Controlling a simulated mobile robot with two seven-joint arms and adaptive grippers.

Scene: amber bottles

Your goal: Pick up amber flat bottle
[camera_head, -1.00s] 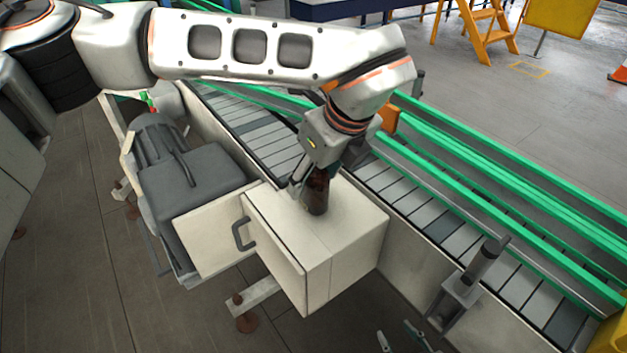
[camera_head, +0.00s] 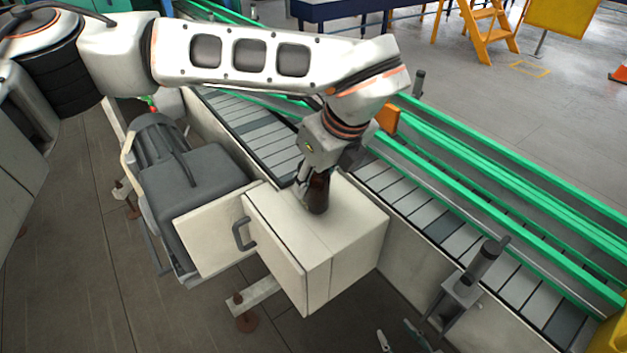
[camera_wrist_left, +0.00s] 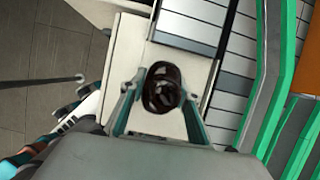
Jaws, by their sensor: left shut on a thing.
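The amber flat bottle (camera_head: 318,196) is dark brown and stands upright at the top of the white cabinet (camera_head: 350,222). Whether its base touches the cabinet top I cannot tell. My left gripper (camera_head: 311,187) comes down from above and is shut on the bottle, with a finger on either side. In the left wrist view the bottle (camera_wrist_left: 162,88) shows from above between the two fingers. My right gripper (camera_head: 396,331) shows only as two fingertips at the bottom edge of the head view. They stand apart with nothing visible between them.
A conveyor (camera_head: 400,193) with green rails runs behind the cabinet. A grey motor unit (camera_head: 190,175) stands to the left. A post-like device (camera_head: 478,268) stands at the conveyor's near edge on the right. The cabinet top around the bottle is clear.

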